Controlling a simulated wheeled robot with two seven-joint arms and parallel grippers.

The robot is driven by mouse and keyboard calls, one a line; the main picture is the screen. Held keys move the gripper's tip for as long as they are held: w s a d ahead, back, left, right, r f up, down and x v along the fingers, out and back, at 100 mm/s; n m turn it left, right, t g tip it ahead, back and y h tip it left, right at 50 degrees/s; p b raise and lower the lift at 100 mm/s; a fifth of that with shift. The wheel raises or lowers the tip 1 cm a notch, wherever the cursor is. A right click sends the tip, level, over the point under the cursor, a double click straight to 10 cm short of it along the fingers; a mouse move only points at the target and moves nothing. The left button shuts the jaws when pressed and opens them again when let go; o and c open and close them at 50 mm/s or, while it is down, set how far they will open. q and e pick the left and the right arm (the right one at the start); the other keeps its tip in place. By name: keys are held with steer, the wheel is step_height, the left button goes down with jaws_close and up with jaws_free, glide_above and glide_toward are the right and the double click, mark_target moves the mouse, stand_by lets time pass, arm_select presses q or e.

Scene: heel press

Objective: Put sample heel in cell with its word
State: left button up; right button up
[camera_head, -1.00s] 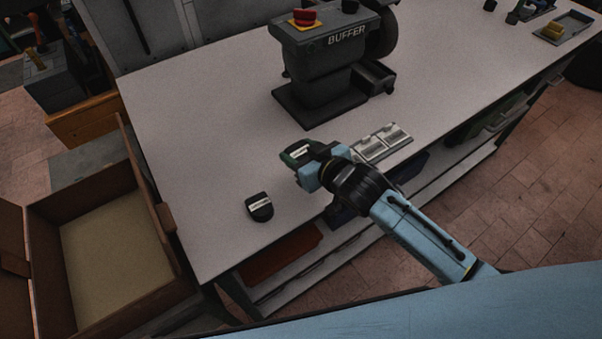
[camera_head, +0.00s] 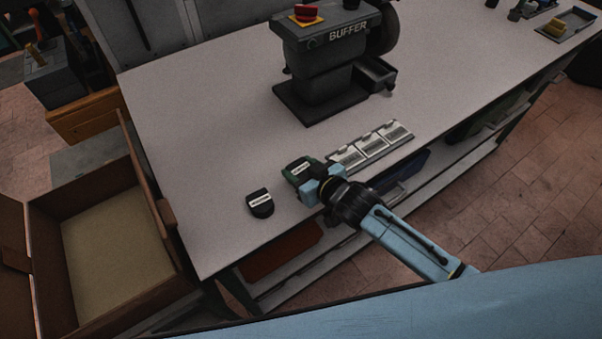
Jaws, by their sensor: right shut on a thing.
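A green and black heel with a white label (camera_head: 298,168) is held in my right gripper (camera_head: 311,181), which is shut on it near the table's front edge. The label's word is too small to read. A second heel, black with a white label (camera_head: 260,203), lies on the table to the left, apart from the gripper. A silver tray with several cells (camera_head: 372,146) lies just right of the held heel, partly hidden by my right gripper. I cannot read words on its cells. My left gripper is not in view.
The grey buffer machine (camera_head: 322,70) stands behind the tray on the white table (camera_head: 200,130). An open brown box (camera_head: 150,190) stands at the table's left side. The table's left part is clear. Small trays (camera_head: 565,24) lie at the far right.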

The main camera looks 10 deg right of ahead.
steer(key=shift+f+p, duration=0.3)
steer(key=shift+f, duration=0.7)
steer(key=shift+f, duration=0.2)
steer(key=o, duration=1)
steer(key=shift+b, duration=0.3)
steer(key=v, duration=1.3)
steer(key=shift+s+r, duration=0.1)
steer(key=shift+r, duration=0.2)
